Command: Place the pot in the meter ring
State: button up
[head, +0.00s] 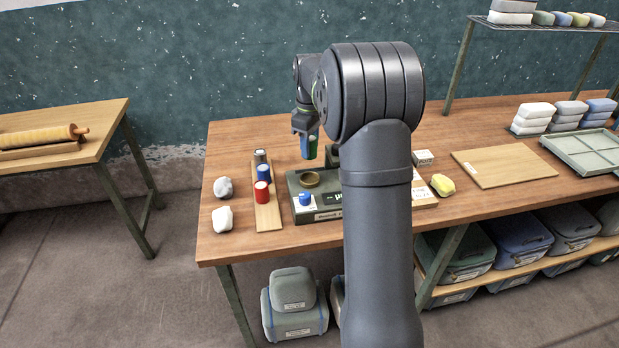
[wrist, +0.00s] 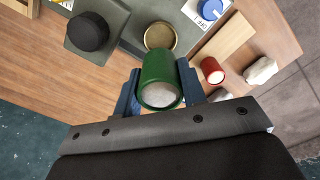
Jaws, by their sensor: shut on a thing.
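A green pot (wrist: 159,78) with a pale round end is held between the two blue fingers of my gripper (wrist: 160,92) in the wrist view. In the head view my gripper (head: 308,142) is above the table, behind the meter, and the green pot (head: 311,147) shows small at its fingers. The brass meter ring (wrist: 161,36) lies on the meter's top, just beyond the pot in the wrist view. In the head view the ring (head: 309,179) looks empty, and the pot is apart from it. My arm hides the right part of the meter (head: 325,215).
A blue knob (head: 305,199) sits on the meter in front of the ring. A wooden strip (head: 267,217) left of the meter carries a red pot (head: 262,192), a blue pot (head: 264,173) and a grey one (head: 260,157). Two pale lumps (head: 222,219) lie farther left. A black round knob (wrist: 88,32) stands nearby.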

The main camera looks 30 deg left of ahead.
aim_at(310, 181)
notch_tip(310, 181, down, 9)
jog(key=shift+r, duration=0.1)
dwell(0.3)
jog(key=shift+f, duration=0.4)
